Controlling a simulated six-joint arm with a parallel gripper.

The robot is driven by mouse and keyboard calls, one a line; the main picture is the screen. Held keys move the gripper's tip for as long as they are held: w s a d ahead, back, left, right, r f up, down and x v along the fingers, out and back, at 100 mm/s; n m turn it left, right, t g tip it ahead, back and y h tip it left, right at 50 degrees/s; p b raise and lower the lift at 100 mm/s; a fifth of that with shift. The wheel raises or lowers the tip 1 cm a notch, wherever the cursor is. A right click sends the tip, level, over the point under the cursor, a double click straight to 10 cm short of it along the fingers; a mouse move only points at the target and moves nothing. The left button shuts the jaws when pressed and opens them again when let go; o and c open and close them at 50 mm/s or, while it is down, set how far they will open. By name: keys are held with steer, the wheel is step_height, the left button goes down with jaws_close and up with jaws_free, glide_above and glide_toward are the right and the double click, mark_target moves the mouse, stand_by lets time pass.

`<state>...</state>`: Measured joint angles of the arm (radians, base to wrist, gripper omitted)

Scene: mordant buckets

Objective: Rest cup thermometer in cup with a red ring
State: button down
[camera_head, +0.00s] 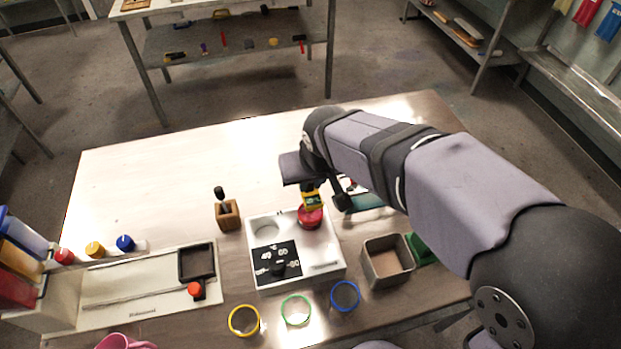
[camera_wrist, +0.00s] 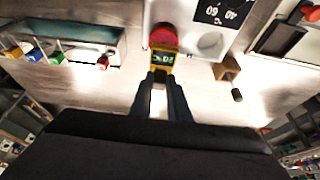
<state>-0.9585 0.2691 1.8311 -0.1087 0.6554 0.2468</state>
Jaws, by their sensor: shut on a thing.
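A yellow cup thermometer (camera_head: 313,201) with a dark digital display hangs from my gripper (camera_head: 308,186). In the wrist view, the thermometer (camera_wrist: 162,56) sits at the tips of my gripper's fingers (camera_wrist: 160,80), its display facing the camera. A red-ringed cup (camera_head: 309,217) stands in the right well of a white heating unit (camera_head: 324,258); it also shows in the wrist view (camera_wrist: 163,34). The thermometer is at the cup's near-gripper edge and overlaps it in both views. I cannot tell whether its probe is inside; the cup's interior is hidden.
The unit's left well (camera_head: 266,229) is empty. Yellow (camera_head: 244,320), green (camera_head: 296,310) and blue (camera_head: 345,295) ringed cups stand in front. A wooden block (camera_head: 228,215) holding a dark-handled tool is left, a square bin (camera_head: 388,262) right.

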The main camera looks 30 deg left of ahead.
mark_target(311, 197)
steer(key=shift+f+b, duration=2.15)
steer(key=shift+f, duration=1)
steer(key=c, duration=1.6)
jaws_free()
steer(key=shift+r, duration=0.1)
steer(key=shift+b+v, duration=0.9)
steer(key=shift+v, duration=2.7)
